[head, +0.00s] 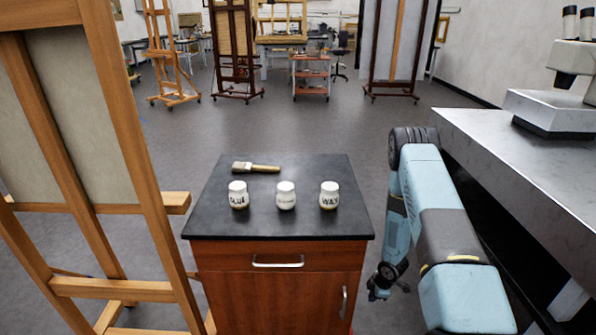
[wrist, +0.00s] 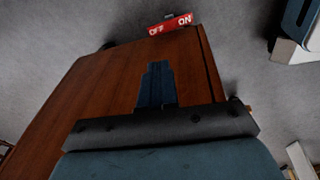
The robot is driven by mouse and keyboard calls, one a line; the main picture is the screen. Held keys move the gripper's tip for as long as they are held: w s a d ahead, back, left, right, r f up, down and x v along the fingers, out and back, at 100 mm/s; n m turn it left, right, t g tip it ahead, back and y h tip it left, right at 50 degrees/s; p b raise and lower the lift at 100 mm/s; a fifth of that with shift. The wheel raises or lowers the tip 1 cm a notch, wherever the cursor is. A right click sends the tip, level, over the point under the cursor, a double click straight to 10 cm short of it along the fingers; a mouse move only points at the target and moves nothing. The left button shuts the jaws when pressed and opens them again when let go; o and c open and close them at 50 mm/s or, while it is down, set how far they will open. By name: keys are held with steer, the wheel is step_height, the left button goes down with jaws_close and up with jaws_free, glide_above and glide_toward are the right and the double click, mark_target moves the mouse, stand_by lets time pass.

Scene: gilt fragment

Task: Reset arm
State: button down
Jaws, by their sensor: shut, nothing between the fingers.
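My gripper (head: 380,293) hangs low at the right side of the wooden cabinet (head: 268,303) in the head view, below the level of its top. My blue arm is folded in front of the workbench on the right. In the wrist view my gripper's fingers (wrist: 157,84) are together with nothing between them. They point along the brown wooden panel of the cabinet (wrist: 110,80). Whether the fingers touch the panel cannot be told.
Three white jars, one reading GLUE (head: 238,195), a middle one (head: 286,196) and WAX (head: 329,196), stand on the black cabinet top (head: 225,222) with a brush (head: 256,167). An easel (head: 140,150) stands left, a metal bench (head: 520,165) right. A red OFF/ON label (wrist: 170,24) shows ahead.

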steer(key=w+d+r+m+t+h, duration=0.15)
steer(key=w+r, duration=0.25)
steer(key=r, duration=0.8)
steer(key=w+d+r+m+h, duration=0.1)
steer(key=w+r+m, duration=0.25)
steer(key=r, duration=0.95)
steer(key=s+r+m+t+h, duration=0.1)
steer(key=s+r+m, duration=0.2)
steer(key=r, duration=1.9)
steer(key=s+a+r+m, duration=0.2)
steer(key=s+r, duration=0.5)
steer(key=r, duration=0.2)
steer(key=s+a+r+m, duration=0.2)
steer(key=s+r+m, duration=0.1)
steer(key=s+r, duration=0.5)
steer(key=s+a+r+m+y, duration=0.1)
steer(key=s+r, duration=0.3)
steer(key=s, duration=0.5)
steer(key=s+a+r+m+t, duration=0.1)
steer(key=s+a+r+m, duration=0.1)
steer(key=s, duration=0.7)
steer(key=shift+a+r+m+y, duration=0.3)
steer(key=shift+a+r+y, duration=0.05)
steer(key=shift+a+r, duration=0.55)
steer(key=shift+t, duration=0.25)
